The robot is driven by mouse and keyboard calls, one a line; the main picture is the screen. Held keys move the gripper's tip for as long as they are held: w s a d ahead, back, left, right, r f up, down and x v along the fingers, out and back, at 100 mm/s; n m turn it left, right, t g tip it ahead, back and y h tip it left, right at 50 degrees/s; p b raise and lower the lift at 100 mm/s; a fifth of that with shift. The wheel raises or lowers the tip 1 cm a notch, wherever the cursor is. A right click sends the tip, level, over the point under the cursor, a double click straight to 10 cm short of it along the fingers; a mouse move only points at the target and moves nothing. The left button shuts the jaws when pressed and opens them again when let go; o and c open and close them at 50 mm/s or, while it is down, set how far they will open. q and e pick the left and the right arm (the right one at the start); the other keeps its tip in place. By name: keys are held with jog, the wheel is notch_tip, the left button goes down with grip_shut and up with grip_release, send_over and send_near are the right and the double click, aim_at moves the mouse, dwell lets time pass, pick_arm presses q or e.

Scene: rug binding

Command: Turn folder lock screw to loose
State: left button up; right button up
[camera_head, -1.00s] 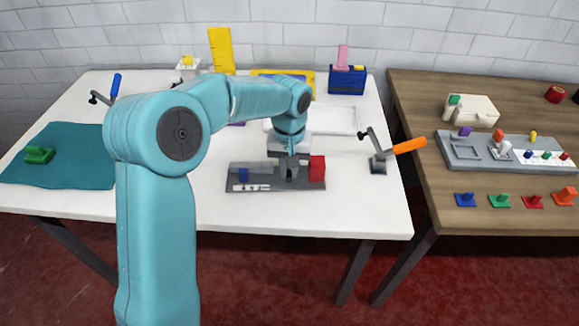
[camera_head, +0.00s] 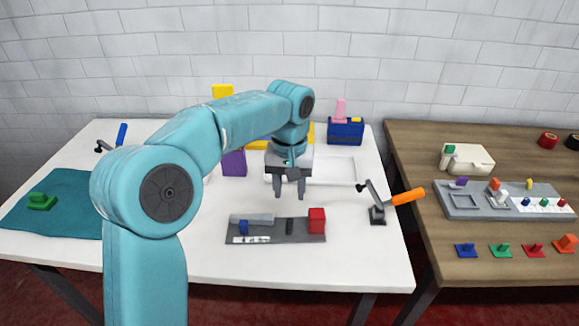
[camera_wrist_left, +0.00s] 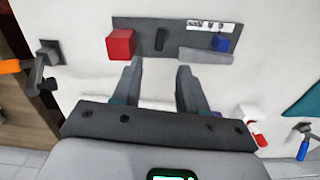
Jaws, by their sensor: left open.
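A dark grey folder plate (camera_head: 268,238) lies on the white table, with a light grey bar, a blue block (camera_head: 244,227) and a red block (camera_head: 317,219) on it. A small dark upright piece (camera_head: 290,226), possibly the lock screw, stands between the bar and the red block. It also shows in the left wrist view (camera_wrist_left: 161,39), pointing roughly along the fingers. My left gripper (camera_head: 289,196) is open and empty, above and apart from the plate. In the left wrist view its fingertips (camera_wrist_left: 160,65) lie either side of the dark piece's line. The right gripper is out of view.
A clamp with an orange handle (camera_head: 407,197) stands right of the plate. A purple block (camera_head: 234,163) and a blue box (camera_head: 345,132) stand behind. A teal cloth (camera_head: 60,222) lies left. A wooden table (camera_head: 415,150) with several small parts stands right.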

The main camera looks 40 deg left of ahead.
pick_arm(q)
notch_tip(320, 180, up, 5)
jog(key=shift+r+p, duration=0.2)
jog(key=shift+p, duration=0.25)
jog(key=shift+s+f, duration=0.1)
